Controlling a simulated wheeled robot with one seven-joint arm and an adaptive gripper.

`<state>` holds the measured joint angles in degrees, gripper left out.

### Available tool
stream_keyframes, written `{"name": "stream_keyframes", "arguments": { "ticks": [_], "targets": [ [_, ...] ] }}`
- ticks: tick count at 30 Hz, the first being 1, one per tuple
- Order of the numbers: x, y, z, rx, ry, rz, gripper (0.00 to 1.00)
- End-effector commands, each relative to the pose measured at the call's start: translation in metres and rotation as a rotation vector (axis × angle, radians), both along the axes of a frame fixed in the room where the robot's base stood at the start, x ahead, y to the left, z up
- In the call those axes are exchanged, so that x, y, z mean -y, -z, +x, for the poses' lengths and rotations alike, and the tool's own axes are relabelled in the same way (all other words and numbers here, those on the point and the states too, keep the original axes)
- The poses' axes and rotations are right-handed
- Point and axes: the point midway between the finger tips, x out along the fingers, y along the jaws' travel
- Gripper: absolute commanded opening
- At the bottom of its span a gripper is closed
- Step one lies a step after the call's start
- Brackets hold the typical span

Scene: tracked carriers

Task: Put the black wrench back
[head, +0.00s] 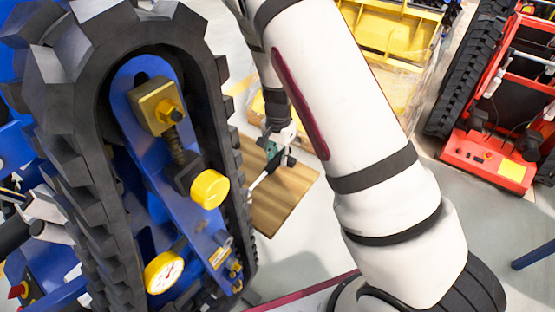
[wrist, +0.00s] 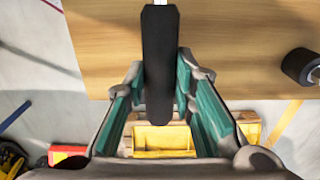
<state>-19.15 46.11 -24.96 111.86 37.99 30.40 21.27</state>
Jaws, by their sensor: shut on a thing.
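My gripper (wrist: 161,78) is shut on the black handle of a tool, which I take to be the black wrench (wrist: 160,50). The handle stands between the teal finger pads in the wrist view, and a thin silver shaft leaves its far end at the top edge. The wrench's head is out of that view. In the head view my gripper (head: 280,155) is small, over a wooden board (head: 290,196), with a pale shaft (head: 262,178) slanting down-left from it. The board also shows in the wrist view (wrist: 240,40). I cannot tell whether the tool touches the board.
A blue carrier's black track (head: 60,85) stands close at the left, partly hiding the board. A red carrier (head: 490,160) is at the right, and a yellow machine (head: 395,35) at the back. A dark cylinder (wrist: 300,66) sits at the board's right in the wrist view.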

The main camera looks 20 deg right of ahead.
Motion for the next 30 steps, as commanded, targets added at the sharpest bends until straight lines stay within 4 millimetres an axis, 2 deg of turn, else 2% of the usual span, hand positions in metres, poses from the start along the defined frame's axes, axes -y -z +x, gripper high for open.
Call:
{"name": "stream_keyframes", "arguments": {
  "ticks": [3, 12, 13, 15, 25, 30],
  "targets": [
    [0.000, 0.013, 0.000, -0.001, 0.001, 0.001, 0.00],
    [0.000, 0.015, 0.000, 0.001, 0.001, 0.001, 0.00],
    [0.000, 0.015, 0.000, 0.001, 0.000, 0.001, 0.30],
    [0.000, 0.015, 0.000, 0.000, 0.001, 0.000, 0.44],
    [0.000, 0.013, 0.000, 0.001, 0.000, 0.001, 0.44],
    [0.000, -0.005, 0.001, 0.004, -0.001, 0.001, 0.44]
  ]
}}
